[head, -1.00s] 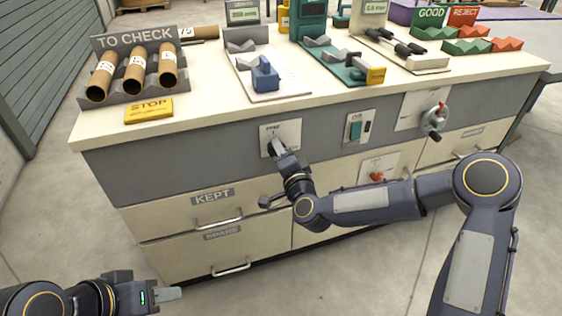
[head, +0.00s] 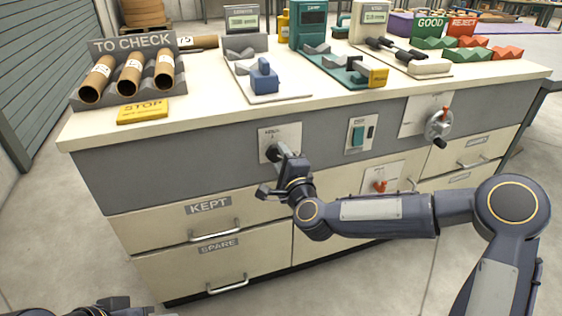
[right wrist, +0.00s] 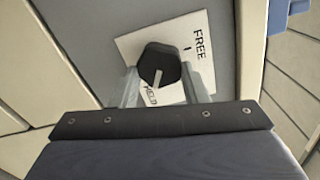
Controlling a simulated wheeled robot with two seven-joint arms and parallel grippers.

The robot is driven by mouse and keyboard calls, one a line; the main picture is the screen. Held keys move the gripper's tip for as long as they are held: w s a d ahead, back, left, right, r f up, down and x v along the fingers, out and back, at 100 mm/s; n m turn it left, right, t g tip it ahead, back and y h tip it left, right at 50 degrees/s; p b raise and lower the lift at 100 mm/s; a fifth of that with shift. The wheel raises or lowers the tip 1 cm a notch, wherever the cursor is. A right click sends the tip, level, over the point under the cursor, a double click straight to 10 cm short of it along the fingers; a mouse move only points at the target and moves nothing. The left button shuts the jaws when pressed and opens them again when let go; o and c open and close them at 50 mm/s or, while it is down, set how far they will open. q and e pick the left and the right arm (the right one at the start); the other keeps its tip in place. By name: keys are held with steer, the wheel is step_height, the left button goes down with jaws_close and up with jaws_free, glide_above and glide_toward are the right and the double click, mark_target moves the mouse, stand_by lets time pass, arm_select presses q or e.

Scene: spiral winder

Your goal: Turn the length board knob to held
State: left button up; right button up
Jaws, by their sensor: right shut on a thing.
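The length board knob (right wrist: 160,62) is a dark round knob on a white plate, seen in the right wrist view. Its pale pointer line points at the word HELD (right wrist: 151,95); the word FREE (right wrist: 197,45) stands off to one side. My right gripper (right wrist: 163,88) has a finger on each side of the knob and is shut on it. In the head view my right gripper (head: 279,153) covers much of the knob and the white plate (head: 290,133) on the bench's grey front. My left gripper (head: 118,303) is cut off at the bottom left; its jaws are unclear.
Right of the knob plate are a green switch (head: 358,134), a crank (head: 438,127) and a red-orange knob (head: 380,186). Drawers with handles (head: 214,237) lie below. The bench top (head: 210,98) holds tubes in a rack (head: 137,93) and several devices.

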stand_by(0.3)
steer(key=o, duration=1)
steer(key=p+v, duration=0.1)
steer(key=v, duration=0.7)
steer(key=shift+w, duration=0.1)
